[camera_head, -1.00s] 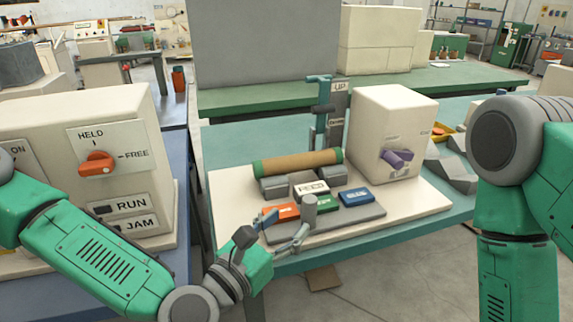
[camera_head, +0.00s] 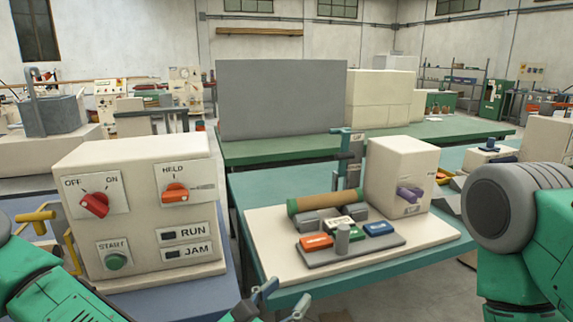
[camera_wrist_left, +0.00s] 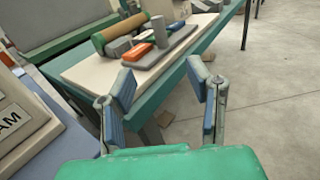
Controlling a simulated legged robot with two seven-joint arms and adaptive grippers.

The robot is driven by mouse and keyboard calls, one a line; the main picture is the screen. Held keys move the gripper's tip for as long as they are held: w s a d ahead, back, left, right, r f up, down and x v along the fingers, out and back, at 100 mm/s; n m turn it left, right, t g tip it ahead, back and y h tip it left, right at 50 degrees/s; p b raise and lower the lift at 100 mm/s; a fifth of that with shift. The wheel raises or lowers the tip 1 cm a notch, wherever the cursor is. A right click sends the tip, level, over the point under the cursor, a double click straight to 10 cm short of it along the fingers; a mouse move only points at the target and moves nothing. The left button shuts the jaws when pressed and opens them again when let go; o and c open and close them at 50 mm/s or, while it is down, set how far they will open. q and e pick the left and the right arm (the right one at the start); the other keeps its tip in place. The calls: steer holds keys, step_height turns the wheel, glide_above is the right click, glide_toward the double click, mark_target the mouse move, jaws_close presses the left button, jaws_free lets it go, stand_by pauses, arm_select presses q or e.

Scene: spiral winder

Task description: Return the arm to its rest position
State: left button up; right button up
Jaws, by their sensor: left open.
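My left gripper (camera_head: 281,300) is at the bottom edge of the head view, in front of the winder table's near edge. In the left wrist view the left gripper (camera_wrist_left: 165,100) is open, with its two blue-padded fingers apart and nothing between them. Its tips are short of the table edge and the cream board. My left arm (camera_head: 50,290) comes in from the lower left, in front of the control box. My right arm (camera_head: 540,235) stands at the right edge of the head view; its gripper is out of view.
Open floor lies below.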

arm_select(q)
steer(key=s+a+f+m+g+y, duration=0.25)
steer(key=s+f+m+g, duration=0.25)
steer(key=s+f+m, duration=0.45)
steer(key=s+a+f+m+g+y, duration=0.1)
steer(key=s+a+f+m+g, duration=0.25)
steer(key=s+f+m, duration=0.6)
steer(key=s+a+f+m+g+y, duration=0.1)
steer(key=s+a+f+m+y, duration=0.1)
steer(key=a, duration=0.5)
steer(key=s+a+f+m+g+y, duration=0.2)
steer(key=a+f+m, duration=0.1)
steer(key=a, duration=0.4)
steer(key=s+a+f+m+g+y, duration=0.2)
steer(key=a+m, duration=0.3)
steer(key=a, duration=0.3)
steer(key=shift+f+y, duration=0.55)
steer(key=shift+f, duration=0.25)
arm_select(e)
steer(key=shift+w, duration=0.15)
arm_select(q)
steer(key=shift+g, duration=0.25)
